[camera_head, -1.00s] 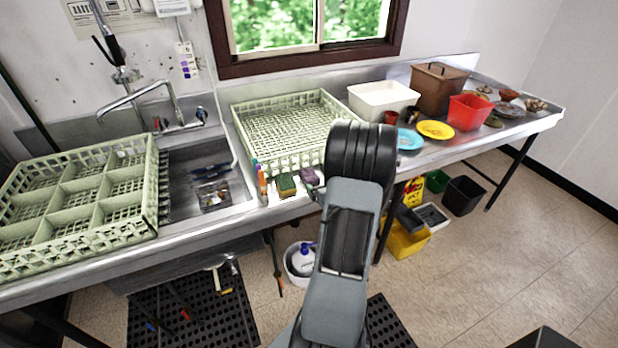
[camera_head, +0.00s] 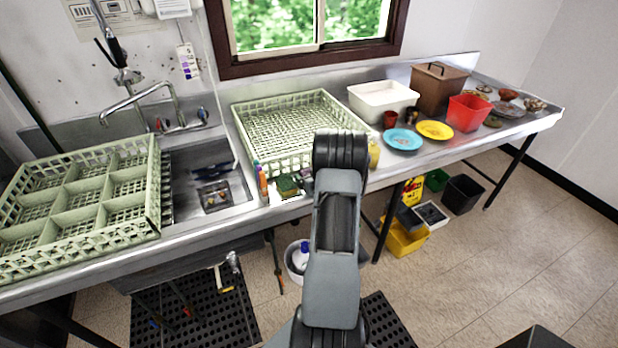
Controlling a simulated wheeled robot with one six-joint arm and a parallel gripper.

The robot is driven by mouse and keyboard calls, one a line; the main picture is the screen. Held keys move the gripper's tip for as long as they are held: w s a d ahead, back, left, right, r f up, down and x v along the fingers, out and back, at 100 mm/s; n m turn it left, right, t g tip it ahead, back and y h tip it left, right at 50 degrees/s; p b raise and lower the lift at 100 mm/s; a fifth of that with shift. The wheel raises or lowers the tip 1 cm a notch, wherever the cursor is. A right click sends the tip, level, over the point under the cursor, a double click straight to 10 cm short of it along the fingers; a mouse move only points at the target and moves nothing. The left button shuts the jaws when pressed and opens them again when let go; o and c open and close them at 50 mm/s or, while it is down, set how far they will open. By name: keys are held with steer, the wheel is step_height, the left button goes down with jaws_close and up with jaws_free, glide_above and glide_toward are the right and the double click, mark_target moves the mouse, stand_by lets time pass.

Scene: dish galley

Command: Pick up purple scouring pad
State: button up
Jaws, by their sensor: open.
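The purple scouring pad (camera_head: 307,184) is on the steel counter's front edge, just right of a green-topped sponge (camera_head: 287,186). Only a dark sliver of the pad shows, because my arm covers the rest. My arm rises through the middle of the view, and its dark upper joint stands in front of the counter by the pad. My gripper is not visible, so its distance from the pad cannot be seen.
A green dish rack (camera_head: 290,128) is behind the pad, and a sink (camera_head: 210,185) is to the left. A compartment rack (camera_head: 80,205) is further left. Right of my arm are a yellow item (camera_head: 374,152), a blue plate (camera_head: 403,140) and a yellow plate (camera_head: 435,130).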

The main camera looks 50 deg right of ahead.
steer(key=shift+c, duration=0.3)
steer(key=c, duration=0.9)
steer(key=shift+r, duration=0.15)
